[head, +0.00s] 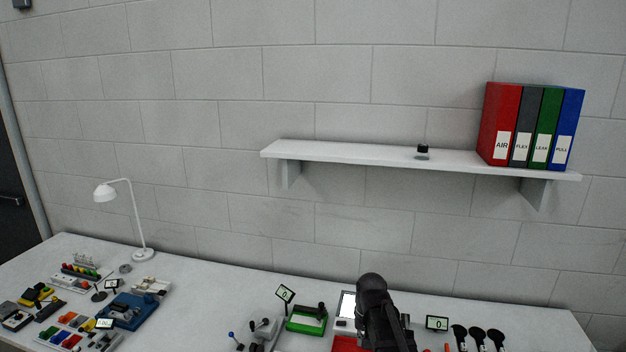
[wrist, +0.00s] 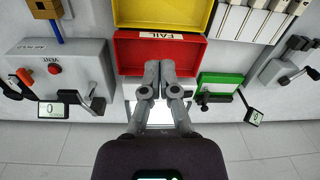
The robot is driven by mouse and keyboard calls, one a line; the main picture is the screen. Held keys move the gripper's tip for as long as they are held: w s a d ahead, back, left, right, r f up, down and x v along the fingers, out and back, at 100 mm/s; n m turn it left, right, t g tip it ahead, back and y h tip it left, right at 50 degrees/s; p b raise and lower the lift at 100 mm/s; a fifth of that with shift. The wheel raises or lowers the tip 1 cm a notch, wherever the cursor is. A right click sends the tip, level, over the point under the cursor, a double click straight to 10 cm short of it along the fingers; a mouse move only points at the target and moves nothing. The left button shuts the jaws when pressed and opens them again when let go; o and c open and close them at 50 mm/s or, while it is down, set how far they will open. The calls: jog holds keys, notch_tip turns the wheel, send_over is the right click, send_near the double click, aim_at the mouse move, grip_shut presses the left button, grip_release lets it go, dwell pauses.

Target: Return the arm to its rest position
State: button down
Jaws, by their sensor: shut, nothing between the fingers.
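My gripper (wrist: 160,82) shows in the wrist view with its two fingers together and nothing between them. It is over the near edge of a red bin (wrist: 190,55) labelled FAIL, seen from above. I cannot tell its height over the bin. In the head view my dark arm (head: 378,310) stands up at the bottom centre and hides part of the bench; the fingers are hidden there.
A green device (wrist: 216,85) and a grey VENT box (wrist: 62,75) flank the red bin; a yellow bin (wrist: 165,14) adjoins it. A shelf (head: 340,153) with several binders (head: 530,125) is on the wall. A white lamp (head: 138,220) stands at left.

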jog(key=s+d+f+n+b, duration=0.1)
jog(key=s+d+f+b, duration=0.1)
jog(key=s, duration=1)
jog(key=shift+d+f+h, duration=0.25)
jog(key=shift+d+h, duration=0.05)
jog(key=shift+d, duration=0.35)
